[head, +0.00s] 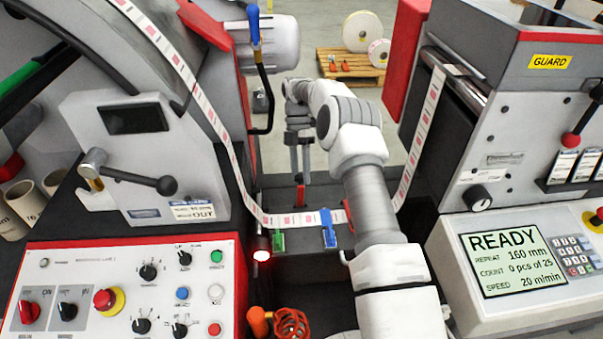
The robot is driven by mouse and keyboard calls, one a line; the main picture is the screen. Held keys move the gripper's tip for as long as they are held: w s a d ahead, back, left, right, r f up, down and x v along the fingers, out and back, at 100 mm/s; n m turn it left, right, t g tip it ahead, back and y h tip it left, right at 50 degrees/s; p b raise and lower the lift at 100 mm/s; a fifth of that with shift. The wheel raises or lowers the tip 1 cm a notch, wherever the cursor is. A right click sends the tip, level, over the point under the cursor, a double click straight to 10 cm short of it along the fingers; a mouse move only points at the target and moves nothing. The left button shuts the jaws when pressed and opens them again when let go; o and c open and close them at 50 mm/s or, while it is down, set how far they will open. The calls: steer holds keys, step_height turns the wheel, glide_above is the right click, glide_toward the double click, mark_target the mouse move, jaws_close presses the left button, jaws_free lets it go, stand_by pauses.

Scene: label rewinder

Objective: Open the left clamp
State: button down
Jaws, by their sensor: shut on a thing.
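The label web (290,219) runs flat across a dark splice table (290,187) between the two machine halves. A green piece (278,241) sits at the table's front left edge, and a blue piece (328,228) stands to its right over the web. My gripper (300,178) points down behind the web, its two fingers close around the top of a small dark red piece (300,195). What the red piece is attached to is hard to make out. I cannot tell from this view which piece is the left clamp's lever. My forearm covers the table's right part.
A blue-tipped lever (254,25) hangs left of my arm. The left control panel (125,295) and the READY console (520,262) flank the gap. An orange-red handwheel (291,324) is at the front. A pallet (350,63) with label rolls stands behind on open floor.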

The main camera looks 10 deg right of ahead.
steer(key=shift+w+a+f, duration=0.25)
steer(key=shift+a+f, duration=0.1)
steer(key=shift+a, duration=0.05)
steer(key=c, duration=0.5)
jaws_free()
steer(key=shift+w+f, duration=0.1)
steer(key=shift+w, duration=0.1)
steer(key=shift+d, duration=0.2)
step_height(320, 180, up, 5)
steer(key=shift+f, duration=0.1)
steer(key=s+d+r, duration=0.2)
steer(key=d, duration=0.1)
steer(key=s+d+r, duration=0.2)
steer(key=d, duration=0.1)
steer(key=s+d+r, duration=0.2)
steer(key=d, duration=0.2)
steer(key=shift+s+r, duration=0.1)
steer(key=shift+r, duration=0.15)
